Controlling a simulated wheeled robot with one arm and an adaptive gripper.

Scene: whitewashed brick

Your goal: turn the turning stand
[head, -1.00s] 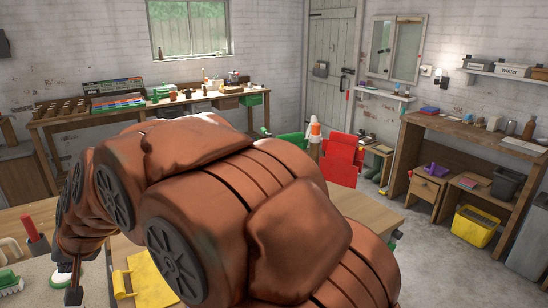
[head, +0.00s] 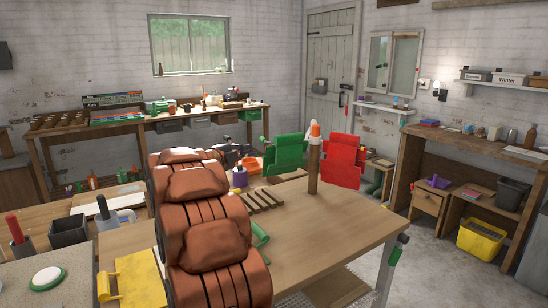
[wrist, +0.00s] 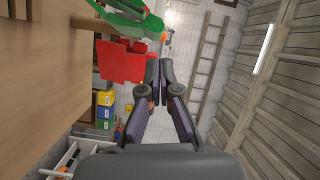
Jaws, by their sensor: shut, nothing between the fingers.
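I cannot pick out the turning stand with certainty in either view; my arm covers part of the table in the head view. A tall brown post (head: 314,170) with an orange and white top stands upright at the far edge of the wooden table (head: 340,222). A slatted wooden rack (head: 264,199) lies left of it. A round white and green disc (head: 47,281) lies on the grey counter at the lower left. My gripper (wrist: 160,72) shows in the wrist view with its fingers together and empty, apart from any object. My arm hides it in the head view.
A yellow board (head: 135,282) and a black box (head: 69,232) are at the left. The table's right half is clear.

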